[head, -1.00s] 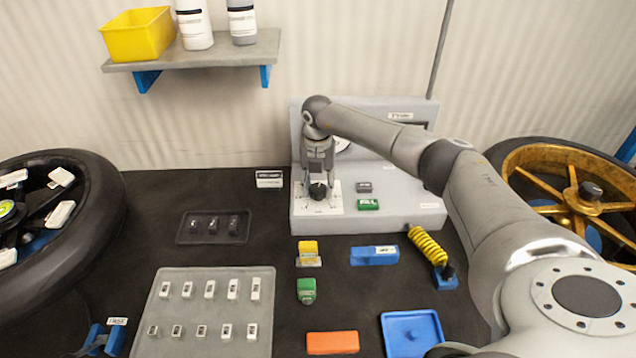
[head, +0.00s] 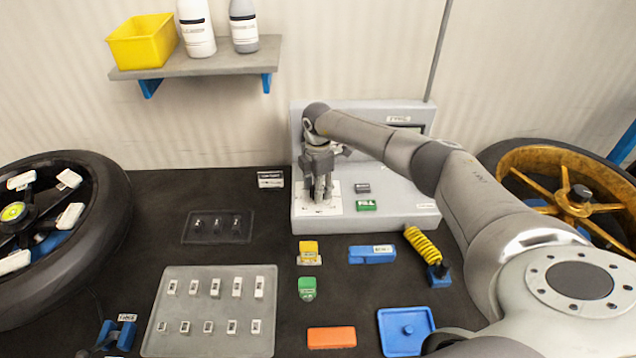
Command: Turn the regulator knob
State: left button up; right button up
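The grey regulator unit (head: 415,205) stands at the back of the bench, with a white dial plate (head: 335,207) on the left of its sloped front. My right gripper (head: 319,193) points down over this plate, its fingers around the place of the dark knob seen there a second ago. The knob is now mostly hidden by the fingers. I cannot tell if the fingers press on it. A green labelled button (head: 366,205) and a dark grey one (head: 362,188) sit to the right of the plate. My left gripper is not in view.
A grey tray (head: 208,313) with several small white parts lies front left. Wheels stand at both sides.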

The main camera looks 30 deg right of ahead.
jog(key=shift+r+m+p, duration=0.15)
jog(key=shift+m+p, duration=0.5)
jog(key=shift+m, duration=0.65)
jog(key=o, duration=1)
notch_tip(320, 180, up, 12)
jog(key=shift+f, duration=0.1)
jog(key=shift+f, duration=0.1)
